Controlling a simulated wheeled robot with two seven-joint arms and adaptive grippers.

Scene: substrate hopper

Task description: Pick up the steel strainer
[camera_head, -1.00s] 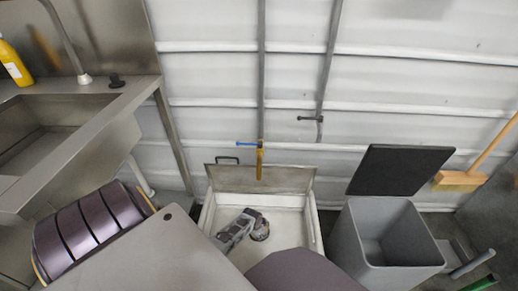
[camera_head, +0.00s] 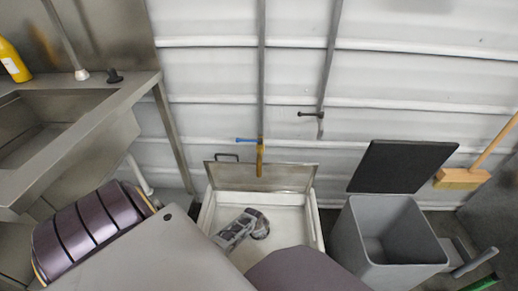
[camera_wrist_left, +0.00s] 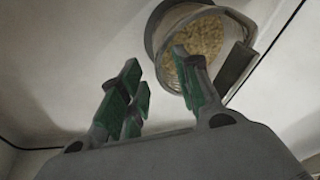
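The steel strainer (camera_wrist_left: 168,22) shows at the top of the left wrist view as a round metal bowl with beige grains (camera_wrist_left: 202,42) in it. A dark block, perhaps its handle, is at its right side. In the head view the strainer (camera_head: 261,229) is small, inside the open white hopper (camera_head: 207,214), partly hidden by my left gripper (camera_head: 246,222). My left gripper (camera_wrist_left: 156,62) is open, its green-padded fingers spread. The right-hand finger overlaps the strainer's near rim in the picture; I cannot tell whether it touches. My right gripper is out of view.
The hopper's lid (camera_head: 262,177) stands raised at the back, below a pipe with a blue-handled valve (camera_head: 250,141). A grey bin (camera_head: 386,236) with its black lid open stands to the right. A steel sink (camera_head: 100,112) is on the left. A broom (camera_head: 462,178) leans at right.

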